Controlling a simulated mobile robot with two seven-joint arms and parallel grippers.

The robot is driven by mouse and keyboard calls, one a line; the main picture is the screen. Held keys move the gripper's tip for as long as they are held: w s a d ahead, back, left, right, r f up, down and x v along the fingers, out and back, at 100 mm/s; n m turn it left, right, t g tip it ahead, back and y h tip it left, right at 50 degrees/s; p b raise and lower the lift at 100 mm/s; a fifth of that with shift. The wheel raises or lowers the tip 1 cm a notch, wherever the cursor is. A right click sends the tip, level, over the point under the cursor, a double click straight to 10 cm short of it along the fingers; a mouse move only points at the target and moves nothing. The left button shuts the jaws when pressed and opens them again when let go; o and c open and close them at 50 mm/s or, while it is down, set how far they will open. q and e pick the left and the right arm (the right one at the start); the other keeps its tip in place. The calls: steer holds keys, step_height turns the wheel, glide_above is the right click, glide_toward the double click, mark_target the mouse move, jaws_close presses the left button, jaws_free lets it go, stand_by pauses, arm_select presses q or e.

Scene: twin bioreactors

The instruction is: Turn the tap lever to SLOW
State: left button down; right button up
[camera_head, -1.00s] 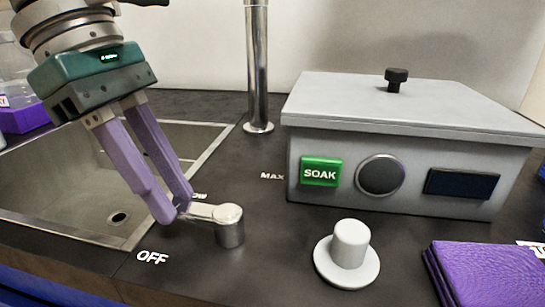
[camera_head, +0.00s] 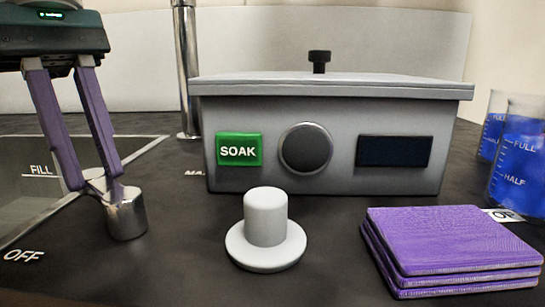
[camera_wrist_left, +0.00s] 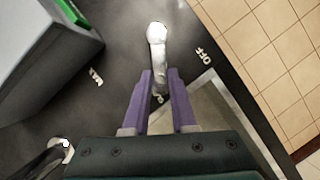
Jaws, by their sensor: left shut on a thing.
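The metal tap lever (camera_head: 97,184) reaches out from its round pivot post (camera_head: 126,217) on the dark counter. My left gripper (camera_head: 97,190) is shut on the lever, its purple fingers coming down from above. In the left wrist view the lever (camera_wrist_left: 157,62) runs from its pivot to between my fingertips (camera_wrist_left: 160,85). It points at a label there that is mostly hidden. The OFF label (camera_head: 23,256) lies to one side and the MAX label (camera_head: 195,173), partly hidden, to the other. My right gripper is not in view.
A grey box with a green SOAK button (camera_head: 239,149) and a round knob (camera_head: 306,148) stands behind. A white knob (camera_head: 265,232), stacked purple pads (camera_head: 452,245) and beakers of blue liquid (camera_head: 520,155) are to the right. The sink (camera_head: 30,200) is left.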

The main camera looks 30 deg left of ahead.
arm_select(q)
steer(key=shift+w, duration=0.1)
stand_by(0.4)
steer(key=c, duration=0.7)
jaws_free()
steer(key=p+v, duration=0.5)
steer(key=v, duration=0.5)
